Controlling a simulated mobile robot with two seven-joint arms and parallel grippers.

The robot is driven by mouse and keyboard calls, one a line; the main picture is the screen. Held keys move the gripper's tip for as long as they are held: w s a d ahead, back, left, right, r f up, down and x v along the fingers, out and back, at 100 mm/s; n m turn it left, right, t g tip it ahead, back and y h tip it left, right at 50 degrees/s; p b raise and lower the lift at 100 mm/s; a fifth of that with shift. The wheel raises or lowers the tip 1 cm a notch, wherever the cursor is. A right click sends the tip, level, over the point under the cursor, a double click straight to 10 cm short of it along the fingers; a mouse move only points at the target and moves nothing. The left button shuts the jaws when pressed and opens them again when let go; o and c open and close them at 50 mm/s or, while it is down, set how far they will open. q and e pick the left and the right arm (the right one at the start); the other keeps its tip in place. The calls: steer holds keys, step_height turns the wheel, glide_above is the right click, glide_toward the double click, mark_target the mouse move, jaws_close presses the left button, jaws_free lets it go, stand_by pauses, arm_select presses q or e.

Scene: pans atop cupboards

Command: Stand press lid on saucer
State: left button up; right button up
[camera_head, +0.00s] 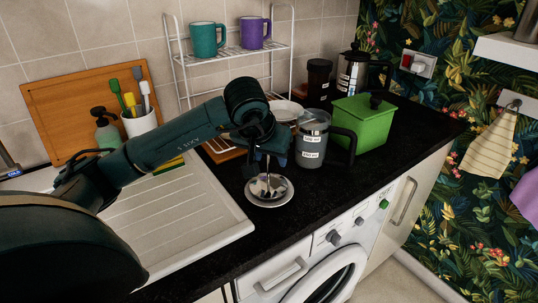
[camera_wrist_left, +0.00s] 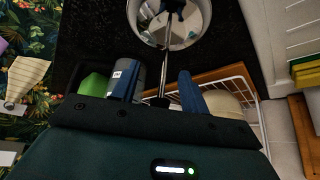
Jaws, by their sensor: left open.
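A round shiny metal saucer (camera_head: 284,196) lies on the black worktop. The press lid's thin rod (camera_head: 267,166) stands nearly upright over it, its lower end at the saucer. Both also show in the left wrist view, the saucer (camera_wrist_left: 207,20) at the top edge and the rod (camera_wrist_left: 166,45) running from it towards my fingers. My left gripper (camera_head: 264,153) is above the saucer around the rod's upper end. Its two blue fingers (camera_wrist_left: 160,88) are apart, with the rod's dark end between them; I cannot tell whether they touch. My right gripper is out of view.
A grey labelled press pot (camera_head: 311,143) stands close right of my gripper, beside a green box (camera_head: 362,124). A white rack (camera_head: 232,51) with two mugs stands behind. The ribbed drainboard (camera_head: 170,215) is left. The worktop's front edge is close to the saucer.

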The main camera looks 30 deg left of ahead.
arm_select(q)
steer(key=shift+r+p, duration=0.55)
steer(key=v, duration=1.2)
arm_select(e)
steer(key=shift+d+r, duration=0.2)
arm_select(q)
steer(key=shift+s, duration=0.2)
